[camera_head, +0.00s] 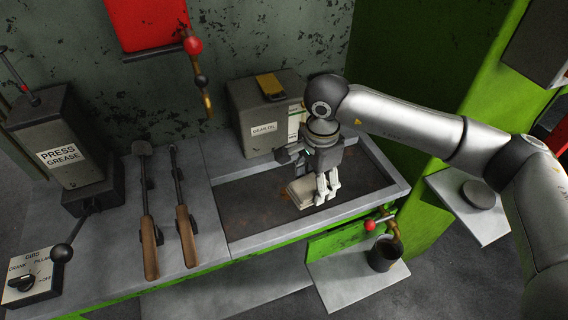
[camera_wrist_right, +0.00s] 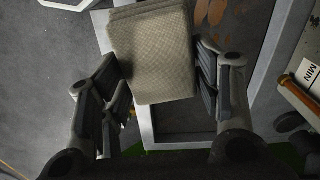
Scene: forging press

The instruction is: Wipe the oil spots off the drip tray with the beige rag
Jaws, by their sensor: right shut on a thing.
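The beige rag (camera_wrist_right: 153,52) is a folded block between the two fingers of my right gripper (camera_wrist_right: 160,85) in the right wrist view. My right gripper (camera_head: 318,195) is shut on it, low over the drip tray (camera_head: 240,246) in the head view. The rag also shows under the fingers there (camera_head: 301,191). I cannot tell whether it touches the tray floor. Orange-brown oil spots (camera_wrist_right: 211,11) show on the dark tray floor beside the rag in the right wrist view. The rag and gripper hide part of the floor. My left gripper is not in view.
Two wooden-handled tools (camera_head: 150,245) lie left of the tray. A dark cup (camera_head: 384,254) sits on a lower shelf below a red-knobbed tap (camera_head: 371,225). The tray's left floor is clear.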

